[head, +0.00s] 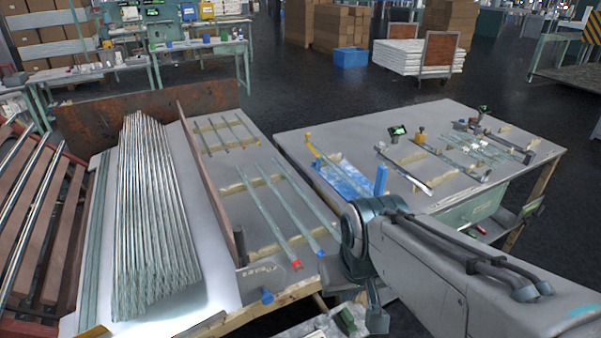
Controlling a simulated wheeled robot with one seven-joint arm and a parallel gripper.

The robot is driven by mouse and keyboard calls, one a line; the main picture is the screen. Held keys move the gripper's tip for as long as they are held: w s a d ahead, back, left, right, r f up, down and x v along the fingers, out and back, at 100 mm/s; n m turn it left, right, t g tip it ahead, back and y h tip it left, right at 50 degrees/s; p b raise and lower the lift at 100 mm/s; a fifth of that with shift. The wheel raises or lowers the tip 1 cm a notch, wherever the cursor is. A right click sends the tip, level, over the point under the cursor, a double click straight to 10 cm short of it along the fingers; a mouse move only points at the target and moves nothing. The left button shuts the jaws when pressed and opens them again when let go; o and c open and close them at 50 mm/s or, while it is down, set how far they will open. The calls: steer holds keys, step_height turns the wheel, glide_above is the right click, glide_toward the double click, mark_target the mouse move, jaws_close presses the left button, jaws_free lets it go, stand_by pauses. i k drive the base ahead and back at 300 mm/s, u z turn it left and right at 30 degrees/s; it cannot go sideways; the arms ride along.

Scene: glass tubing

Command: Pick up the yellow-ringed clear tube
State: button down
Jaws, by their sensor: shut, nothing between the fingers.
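Three long clear tubes lie side by side across wooden strips on the left table. The left one has a red ring (297,265) at its near end and the middle one a blue ring (320,252). The right tube (308,192) runs behind my arm, which hides its near end, so I cannot tell its ring colour. No yellow ring shows clearly on any tube. My gripper (376,320) points down, shut and empty, beyond the table's front right edge and to the right of these tubes. Part of it is hidden by my arm.
A dense bundle of thin glass rods (150,215) fills the left of this table, beside an upright brown divider (205,170). Shorter tubes (225,133) lie farther back. The right table (300,140) holds a blue sheet (345,178), fixtures and more tubing. A gap separates the tables.

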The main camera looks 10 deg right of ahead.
mark_target(349, 180)
steer(key=z, duration=0.4)
steer(key=k, duration=0.55)
steer(key=z, duration=1.2)
steer(key=i, duration=1.15)
steer(key=u, duration=0.5)
steer(key=i, duration=0.75)
steer(key=u, duration=1)
steer(key=i, duration=0.25)
steer(key=u, duration=0.25)
